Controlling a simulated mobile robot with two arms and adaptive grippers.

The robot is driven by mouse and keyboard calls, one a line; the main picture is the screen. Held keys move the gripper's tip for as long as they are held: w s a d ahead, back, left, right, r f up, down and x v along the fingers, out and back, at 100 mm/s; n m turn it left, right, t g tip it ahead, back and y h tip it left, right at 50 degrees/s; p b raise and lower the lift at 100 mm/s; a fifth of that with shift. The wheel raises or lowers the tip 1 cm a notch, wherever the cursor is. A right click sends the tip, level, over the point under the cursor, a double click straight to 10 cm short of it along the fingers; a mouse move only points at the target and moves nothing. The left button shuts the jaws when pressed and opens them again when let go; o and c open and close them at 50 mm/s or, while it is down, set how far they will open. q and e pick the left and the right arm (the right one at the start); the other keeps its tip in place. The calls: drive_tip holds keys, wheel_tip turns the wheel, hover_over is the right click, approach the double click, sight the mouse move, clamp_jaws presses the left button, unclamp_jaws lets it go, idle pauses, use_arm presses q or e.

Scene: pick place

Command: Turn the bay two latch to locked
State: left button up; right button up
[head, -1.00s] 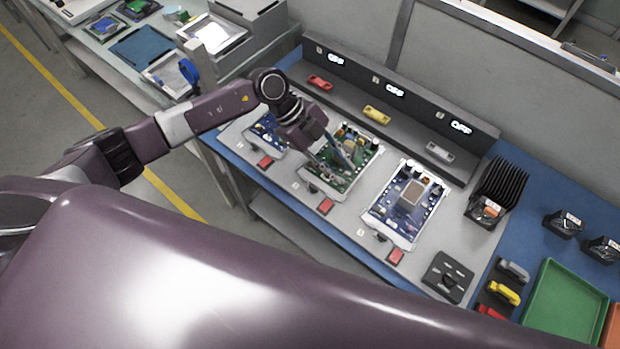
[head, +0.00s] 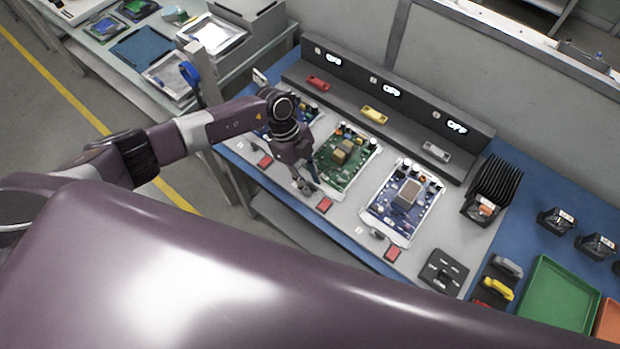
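The bay two board (head: 345,158) is green, with tall parts on it, and lies in the middle of three bays. My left gripper (head: 306,187) points down at the front left edge of this board, beside the bay two red button (head: 325,205). The bay two latch is not clearly visible; the gripper covers that spot. I cannot tell whether the fingers touch it or how far they are apart. A similar small latch (head: 377,234) shows at bay three. My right gripper is not in view.
The bay three blue board (head: 404,201) lies to the right, the bay one board (head: 272,131) partly behind my arm. The back console (head: 388,105) carries a yellow switch (head: 374,115) and displays reading OFF. A black finned block (head: 492,188) and green tray (head: 560,295) stand right.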

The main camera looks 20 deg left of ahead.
use_arm(q)
clamp_jaws()
idle(0.3)
drive_tip(key=m+b, duration=0.2)
drive_tip(key=shift+w+f+m+g+y+b, duration=0.15)
drive_tip(key=shift+w+m+g+y+b, duration=0.15)
drive_tip(key=shift+g+b, duration=0.1)
drive_tip(key=m+y+b, duration=0.1)
drive_tip(key=m+b, duration=0.2)
drive_tip(key=m, duration=0.1)
drive_tip(key=m+g+y+b, duration=0.1)
drive_tip(key=m+b, duration=0.3)
drive_tip(key=d+m+g+y+b, duration=0.1)
drive_tip(key=m+b, duration=0.2)
drive_tip(key=b, duration=0.1)
drive_tip(key=shift+w+m+y, duration=0.15)
drive_tip(key=shift+m+y, duration=0.25)
drive_tip(key=shift+d+r+m+y+b, duration=0.15)
drive_tip(key=shift+m+y+b, duration=0.55)
drive_tip(key=shift+m+b, duration=1)
drive_tip(key=shift+r, duration=0.1)
